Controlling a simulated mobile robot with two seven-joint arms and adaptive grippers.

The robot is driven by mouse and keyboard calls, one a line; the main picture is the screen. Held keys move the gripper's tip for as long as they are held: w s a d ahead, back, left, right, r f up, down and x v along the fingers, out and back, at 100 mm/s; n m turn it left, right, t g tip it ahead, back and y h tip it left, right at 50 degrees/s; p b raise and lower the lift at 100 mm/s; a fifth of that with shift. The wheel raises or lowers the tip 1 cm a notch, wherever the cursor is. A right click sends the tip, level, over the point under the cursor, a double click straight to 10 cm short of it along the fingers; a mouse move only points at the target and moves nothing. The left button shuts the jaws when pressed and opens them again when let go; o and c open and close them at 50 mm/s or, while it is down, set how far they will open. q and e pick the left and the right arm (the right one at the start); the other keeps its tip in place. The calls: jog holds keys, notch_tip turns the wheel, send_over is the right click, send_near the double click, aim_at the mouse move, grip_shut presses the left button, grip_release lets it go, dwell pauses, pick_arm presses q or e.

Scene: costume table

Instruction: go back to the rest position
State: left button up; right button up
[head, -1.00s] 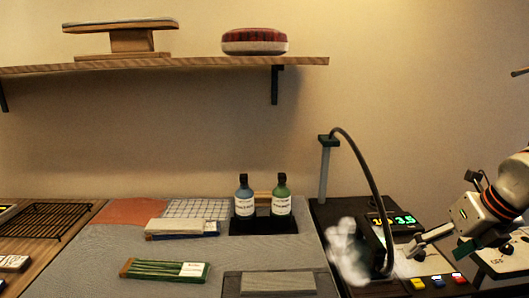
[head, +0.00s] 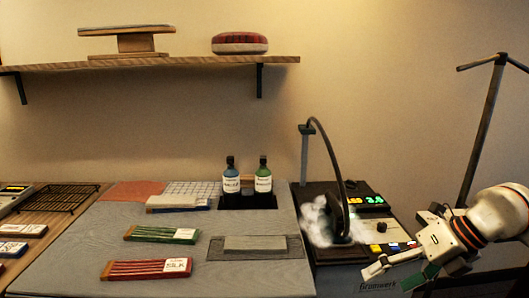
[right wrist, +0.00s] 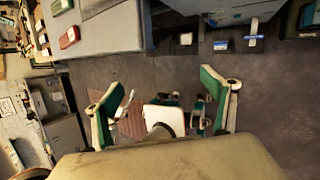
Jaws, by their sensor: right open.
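My right gripper (head: 388,278) is at the lower right of the head view, in front of the steamer station's front edge. In the right wrist view my right gripper (right wrist: 160,84) has its two green-padded fingers spread wide, with nothing held between them. Dark floor (right wrist: 150,75) lies beyond the fingertips. My left gripper is in neither view.
The steamer station (head: 385,255) has a hose, white steam and coloured buttons. The grey mat (head: 80,255) holds two bottles (head: 246,182), a green pack (head: 162,235) and a red pack (head: 146,268). A pole stand (head: 482,130) rises behind my right arm.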

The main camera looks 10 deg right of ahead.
jog(key=a+f+m+t+y, duration=0.2)
jog(key=a+m+t+y, duration=0.6)
jog(key=a, duration=0.9)
jog(key=d+f+m+t+h, duration=0.2)
jog(key=d+f+m+h, duration=0.15)
jog(key=f+m, duration=0.45)
jog(key=d+f+m+t+h, duration=0.2)
jog(key=f+m+h, duration=0.2)
jog(key=f+m, duration=0.45)
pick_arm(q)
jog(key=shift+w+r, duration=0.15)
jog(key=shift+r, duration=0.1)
pick_arm(e)
jog(key=s+a+f+m+g+h, duration=0.1)
jog(key=s+f+m+g+h, duration=0.1)
jog(key=s+f, duration=0.4)
jog(key=s+f+m+g+h, duration=0.2)
jog(key=s+f+m, duration=0.3)
jog(key=f, duration=0.6)
jog(key=shift+s+a+g, duration=0.35)
jog(key=shift+s+g, duration=0.2)
jog(key=shift+g, duration=0.05)
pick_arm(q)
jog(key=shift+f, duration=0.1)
pick_arm(e)
jog(key=shift+r, duration=0.1)
